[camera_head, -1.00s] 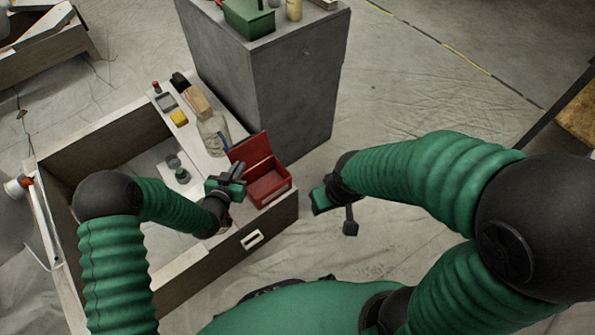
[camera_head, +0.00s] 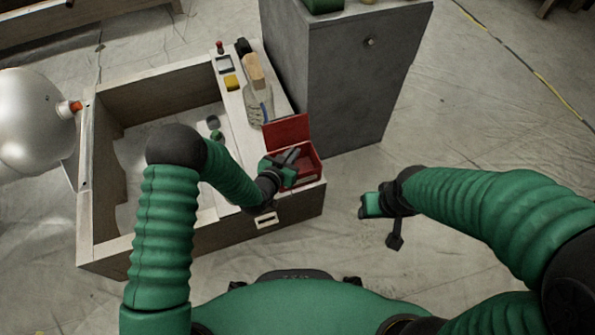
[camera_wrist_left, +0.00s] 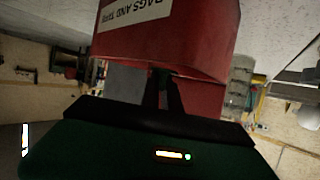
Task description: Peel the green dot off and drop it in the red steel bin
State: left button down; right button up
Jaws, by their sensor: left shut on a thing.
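The red steel bin (camera_head: 308,174) stands at the front right corner of the wooden frame, its lid raised behind it. A white label shows on its red wall in the left wrist view (camera_wrist_left: 190,45). My left gripper (camera_head: 291,156) is at the bin's left side and overlaps its opening in the head view. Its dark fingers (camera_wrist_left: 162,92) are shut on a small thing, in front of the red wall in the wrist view. I cannot make out that thing, and I see no green dot clearly. My right gripper (camera_head: 370,205) hangs over the floor, its fingers not clear.
A clear bottle (camera_head: 257,106), a wooden block (camera_head: 254,70) and a yellow item (camera_head: 231,83) lie along the ledge behind the bin. A grey cabinet (camera_head: 350,85) stands behind. A silver tank (camera_head: 28,120) is at left. The floor at right is clear.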

pick_arm(q)
jog(key=shift+a+r, duration=0.1)
jog(key=shift+a, duration=0.15)
jog(key=c, duration=1.9)
grip_release()
jog(key=shift+a, duration=0.2)
jog(key=o, duration=0.4)
jog(key=shift+d, duration=0.25)
pick_arm(e)
jog(key=shift+a+r, duration=0.15)
jog(key=shift+a, duration=0.1)
pick_arm(q)
jog(key=p+v, duration=0.7)
jog(key=v, duration=0.9)
jog(key=shift+s+a, duration=0.2)
jog(key=shift+s, duration=0.15)
pick_arm(e)
jog(key=w+v, duration=0.1)
jog(key=v, duration=0.5)
jog(key=shift+w+a+r, duration=0.15)
jog(key=shift+r, duration=0.4)
